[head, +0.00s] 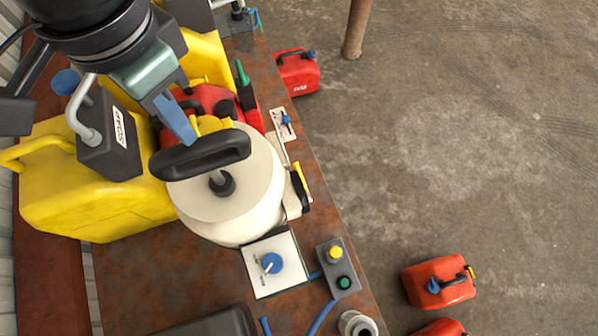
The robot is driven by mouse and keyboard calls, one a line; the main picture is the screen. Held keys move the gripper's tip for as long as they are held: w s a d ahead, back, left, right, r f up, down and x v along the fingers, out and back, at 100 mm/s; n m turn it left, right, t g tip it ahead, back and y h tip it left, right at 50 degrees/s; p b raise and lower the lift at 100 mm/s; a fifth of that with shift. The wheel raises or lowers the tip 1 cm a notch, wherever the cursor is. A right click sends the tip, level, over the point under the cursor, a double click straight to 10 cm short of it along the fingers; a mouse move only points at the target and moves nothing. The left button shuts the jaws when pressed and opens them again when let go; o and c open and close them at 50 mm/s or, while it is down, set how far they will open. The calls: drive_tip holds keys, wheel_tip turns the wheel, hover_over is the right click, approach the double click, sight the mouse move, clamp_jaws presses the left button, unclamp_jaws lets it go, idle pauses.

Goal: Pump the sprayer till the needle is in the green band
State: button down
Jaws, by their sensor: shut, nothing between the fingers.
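The sprayer (258,205) is a white round tank standing on a rust-brown bench. Its black T-shaped pump handle (200,155) lies across the top, above a dark collar and shaft in the lid. My gripper (189,138) comes in from the upper left with its blue fingers shut and empty. The fingertips overlap the far edge of the handle in the picture; I cannot tell whether they touch it. I see no pressure gauge, needle or green band; the tank's sides are mostly hidden.
A yellow canister (90,205) stands close left of the sprayer, with red and yellow cans behind. A blue-knob panel (288,275) and a button box (338,268) sit in front on the bench (150,285). Red cans (437,281) lie on open concrete floor to the right.

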sight(200, 155)
drive_tip(key=shift+f+b, duration=2.45)
drive_tip(key=shift+f, duration=1.4)
wheel_tip(200, 155, up, 6)
drive_tip(key=p, duration=0.5)
drive_tip(key=shift+f+p, duration=0.1)
drive_tip(key=shift+p, duration=0.25)
drive_tip(key=shift+r, duration=1.05)
drive_tip(key=shift+b, duration=0.3)
drive_tip(key=shift+f+b, duration=1.4)
drive_tip(key=shift+f, duration=0.8)
wheel_tip(200, 155, up, 3)
drive_tip(key=p, duration=0.3)
drive_tip(key=shift+r, duration=2.1)
drive_tip(key=shift+r, duration=0.1)
